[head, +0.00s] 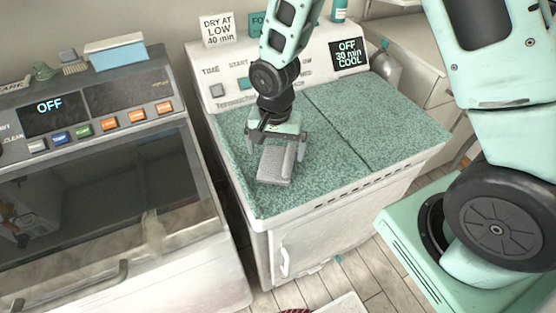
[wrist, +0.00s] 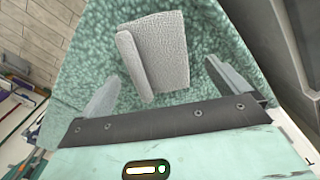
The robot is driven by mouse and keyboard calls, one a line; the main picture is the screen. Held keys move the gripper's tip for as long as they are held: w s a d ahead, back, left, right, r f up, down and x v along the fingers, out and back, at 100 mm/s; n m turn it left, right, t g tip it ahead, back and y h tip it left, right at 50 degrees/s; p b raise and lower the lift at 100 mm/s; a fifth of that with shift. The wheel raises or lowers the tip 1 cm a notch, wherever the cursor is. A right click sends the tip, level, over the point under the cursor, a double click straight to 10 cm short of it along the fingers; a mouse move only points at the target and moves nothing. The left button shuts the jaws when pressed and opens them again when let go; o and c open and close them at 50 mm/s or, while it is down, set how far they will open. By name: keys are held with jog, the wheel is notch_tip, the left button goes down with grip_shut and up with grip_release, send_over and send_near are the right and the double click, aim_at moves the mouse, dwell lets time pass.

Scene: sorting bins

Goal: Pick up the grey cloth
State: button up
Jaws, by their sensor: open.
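The grey cloth (head: 275,165) lies folded on the speckled green top of the white dryer, near its left front part. In the wrist view the cloth (wrist: 162,55) is a pale, textured rectangle with a thicker fold along its left side. My gripper (head: 276,150) is right over the cloth, pointing down. In the wrist view my gripper (wrist: 165,82) is open, with one finger on each side of the cloth and a gap to each. Nothing is between the fingers except the cloth's near end; I cannot tell how high the fingertips are above the top.
The dryer's green top (head: 375,120) is clear to the right of the cloth. Its control panel (head: 275,75) rises behind, with signs (head: 218,29) and a bottle on it. A washer-like machine (head: 95,130) with an OFF display stands at left, with a blue box (head: 116,52) on top.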

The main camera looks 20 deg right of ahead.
aim_at(276, 160)
jog(key=shift+f+p, duration=0.4)
jog(key=shift+f, duration=1.2)
jog(key=c, duration=1.1)
jog(key=shift+r, duration=0.1)
notch_tip(276, 160, up, 10)
jog(key=b, duration=0.2)
jog(key=shift+b, duration=0.3)
jog(key=shift+o, duration=1.3)
jog(key=shift+c, duration=0.4)
